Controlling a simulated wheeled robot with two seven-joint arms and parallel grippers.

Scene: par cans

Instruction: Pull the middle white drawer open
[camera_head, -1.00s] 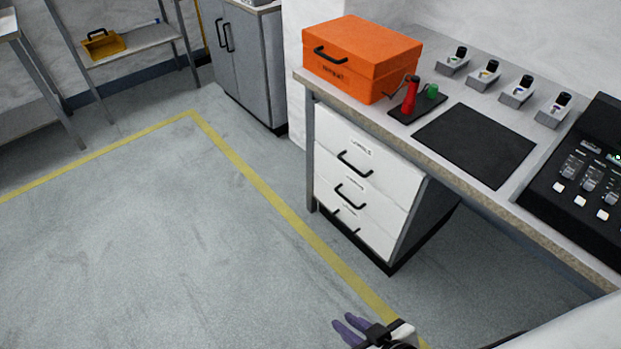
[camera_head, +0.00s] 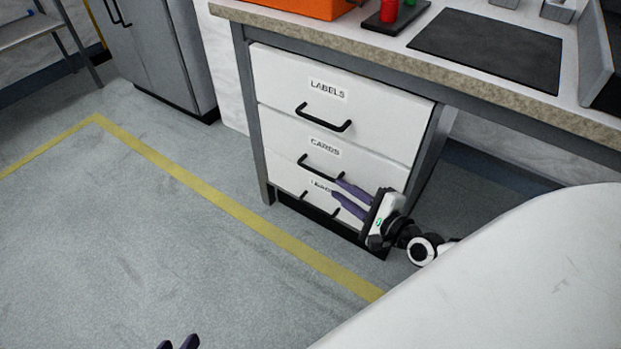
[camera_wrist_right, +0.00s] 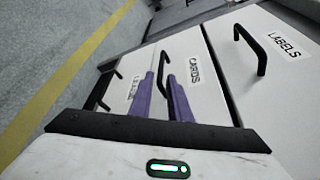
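The middle white drawer (camera_head: 282,141), labelled CARDS, is shut in the white drawer unit under the worktop. Its black bar handle (camera_head: 318,167) also shows in the right wrist view (camera_wrist_right: 164,68). My right gripper (camera_head: 337,189) has its purple fingers apart, pointing at this drawer. In the right wrist view the handle appears between the two fingertips (camera_wrist_right: 161,76); I cannot tell whether they touch it. My left gripper (camera_head: 178,344) shows only its two fingertips, apart, at the bottom edge of the head view, over the floor, far from the drawers.
The LABELS drawer (camera_head: 281,77) is above and another drawer (camera_head: 283,181) below, both shut. The worktop (camera_head: 460,81) overhangs, bearing an orange box (camera_head: 300,6) and a black mat (camera_head: 488,46). My white arm link fills the lower right. Floor (camera_head: 130,230) left of the unit is clear.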

